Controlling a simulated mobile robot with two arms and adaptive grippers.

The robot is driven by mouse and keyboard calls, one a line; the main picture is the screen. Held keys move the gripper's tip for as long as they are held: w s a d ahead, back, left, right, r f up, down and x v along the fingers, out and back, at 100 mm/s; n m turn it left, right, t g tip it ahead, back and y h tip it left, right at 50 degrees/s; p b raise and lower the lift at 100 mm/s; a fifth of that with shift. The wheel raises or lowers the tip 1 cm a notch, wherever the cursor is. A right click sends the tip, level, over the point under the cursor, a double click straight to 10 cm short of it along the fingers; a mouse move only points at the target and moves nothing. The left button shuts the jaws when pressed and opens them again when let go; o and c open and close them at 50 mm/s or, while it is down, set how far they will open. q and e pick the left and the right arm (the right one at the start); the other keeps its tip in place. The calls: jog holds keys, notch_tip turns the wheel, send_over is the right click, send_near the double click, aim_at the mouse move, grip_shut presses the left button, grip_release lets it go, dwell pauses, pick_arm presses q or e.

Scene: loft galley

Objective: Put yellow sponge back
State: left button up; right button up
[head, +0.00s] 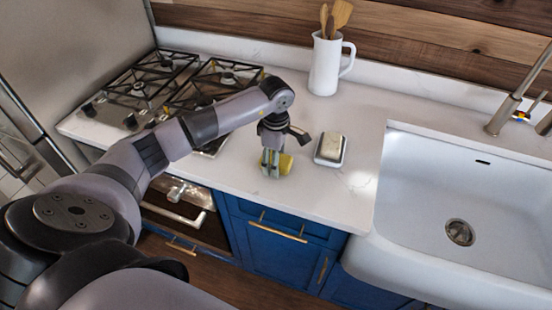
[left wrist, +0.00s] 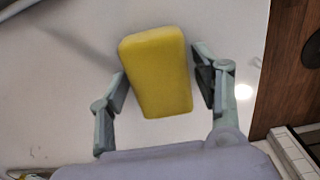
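The yellow sponge (head: 286,164) is at the counter's front part, partly hidden by my left gripper (head: 272,163). In the left wrist view the sponge (left wrist: 158,72) lies between the two fingers of the left gripper (left wrist: 162,68). The left finger is close against the sponge's edge, and a narrow gap shows at the right finger, so the gripper looks open around it. I cannot tell whether the sponge rests on the counter. A small white dish (head: 319,160) with a pale top stands just right of the gripper. My right gripper is not in view.
A white pitcher (head: 325,66) with wooden utensils stands at the back. The gas stove (head: 140,88) is at the left, and the white sink (head: 410,215) with its tap is at the right. Bare counter (head: 345,195) lies in front of the dish.

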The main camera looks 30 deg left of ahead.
pick_arm(q)
jog(key=shift+o, duration=0.3)
jog(key=shift+r, duration=0.5)
notch_tip(320, 180, up, 11)
jog(key=b, duration=0.3)
jog(key=shift+r, duration=0.15)
